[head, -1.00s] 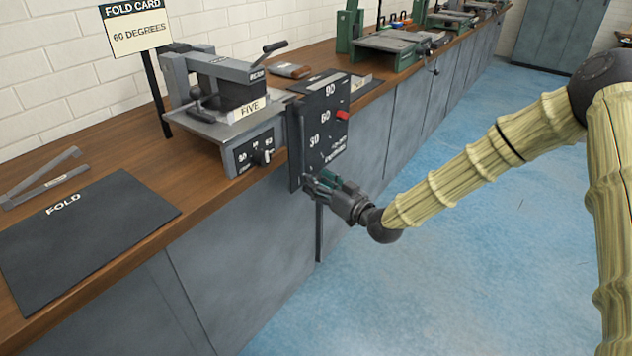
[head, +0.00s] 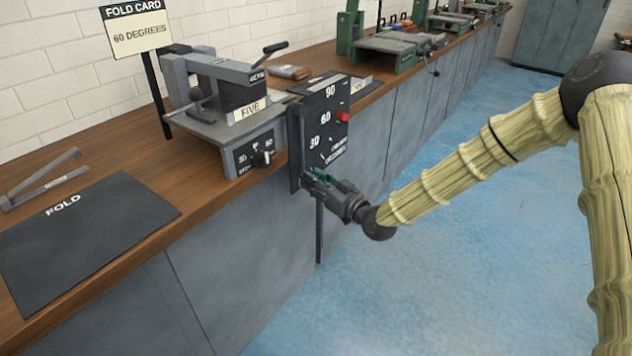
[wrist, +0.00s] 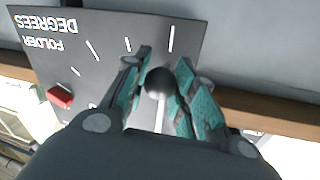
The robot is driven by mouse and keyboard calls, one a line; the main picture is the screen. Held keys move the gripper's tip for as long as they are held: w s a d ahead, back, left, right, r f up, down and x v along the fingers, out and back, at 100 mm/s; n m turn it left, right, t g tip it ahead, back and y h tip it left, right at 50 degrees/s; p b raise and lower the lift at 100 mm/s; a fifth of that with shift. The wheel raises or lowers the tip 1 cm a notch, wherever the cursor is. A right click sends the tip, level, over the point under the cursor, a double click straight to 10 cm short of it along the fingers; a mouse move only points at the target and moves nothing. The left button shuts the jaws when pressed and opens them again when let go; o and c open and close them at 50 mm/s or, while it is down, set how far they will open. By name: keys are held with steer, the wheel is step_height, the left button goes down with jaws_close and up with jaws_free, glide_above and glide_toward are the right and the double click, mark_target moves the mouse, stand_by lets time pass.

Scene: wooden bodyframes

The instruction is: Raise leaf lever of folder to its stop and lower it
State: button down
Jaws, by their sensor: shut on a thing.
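The folder (head: 205,125) stands on the bench with a dark degree plate (head: 311,150) at its right end, marked 30, 60 and 90. A red stop (head: 342,117) sits by the 60 mark and also shows in the wrist view (wrist: 59,97). My gripper (head: 318,180) is at the plate's lower edge, below the 30 mark. In the wrist view, my gripper (wrist: 165,85) is shut on the dark ball knob (wrist: 159,82) of the leaf lever. A pale rod (wrist: 159,116) runs from the knob; the rest of the lever is hidden by the gripper.
A fold card (head: 136,30) reading 60 degrees stands behind the folder. A dark mat (head: 85,240) marked FOLD lies at the left front of the bench. Green machines (head: 385,50) stand farther along. The blue floor in front of the cabinets is clear.

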steer(key=shift+w+d+n, duration=0.3)
steer(key=shift+w+d, duration=0.05)
steer(key=shift+w, duration=0.15)
steer(key=w+d+r+n+y+b, duration=0.2)
steer(key=w+d+r+n+b, duration=0.1)
steer(key=w+d+r+n, duration=0.6)
steer(key=shift+w+d+r+n+y, duration=0.3)
steer(key=shift+w+r+n, duration=0.25)
steer(key=shift+w+n, duration=1.3)
steer(key=shift+w, duration=0.15)
steer(key=c, duration=1.1)
jaws_free()
steer(key=shift+f, duration=0.1)
